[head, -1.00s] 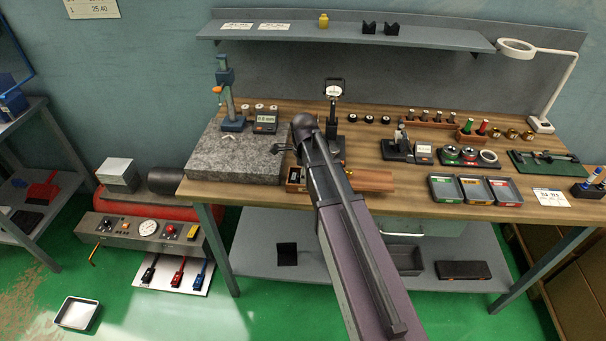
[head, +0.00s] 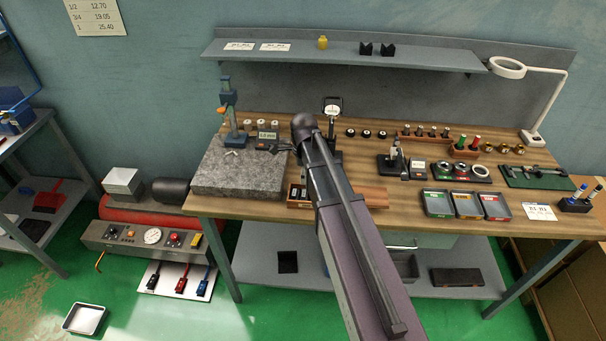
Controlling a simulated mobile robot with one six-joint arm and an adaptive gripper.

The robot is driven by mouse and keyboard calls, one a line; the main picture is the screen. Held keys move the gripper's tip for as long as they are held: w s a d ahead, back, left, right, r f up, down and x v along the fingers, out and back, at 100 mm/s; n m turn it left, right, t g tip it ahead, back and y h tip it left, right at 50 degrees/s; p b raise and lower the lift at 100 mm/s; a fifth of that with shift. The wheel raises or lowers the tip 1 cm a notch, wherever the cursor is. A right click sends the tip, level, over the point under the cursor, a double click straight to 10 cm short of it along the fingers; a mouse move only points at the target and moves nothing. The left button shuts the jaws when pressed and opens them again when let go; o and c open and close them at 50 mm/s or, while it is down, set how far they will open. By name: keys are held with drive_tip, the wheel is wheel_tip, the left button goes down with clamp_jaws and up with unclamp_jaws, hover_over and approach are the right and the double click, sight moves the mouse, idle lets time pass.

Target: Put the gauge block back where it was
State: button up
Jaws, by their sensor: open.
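My gripper (head: 279,148) is small and dark in the head view, over the back right of the grey granite plate (head: 238,178). It is open, and nothing shows between its fingers. A small pale piece (head: 232,152) lies on the plate left of the gripper; I cannot tell whether it is the gauge block. An open wooden box (head: 299,203) with small pieces in it stands right of the plate, partly hidden by my arm. No gauge block can be made out for certain at this size.
A blue height gauge (head: 234,125) and a small display unit (head: 268,134) stand at the plate's back, close to my gripper. A dial gauge stand (head: 333,115) rises behind my arm. Colored trays (head: 466,204) are on the right. A shelf (head: 345,57) runs above the bench.

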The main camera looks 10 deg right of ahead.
drive_tip(key=shift+r+p, duration=1.75)
drive_tip(key=shift+r, duration=0.25)
drive_tip(key=shift+s, duration=0.1)
drive_tip(key=s+n, duration=1.6)
drive_tip(key=n, duration=0.5)
drive_tip(key=shift+n, duration=0.3)
drive_tip(key=shift+c, duration=0.2)
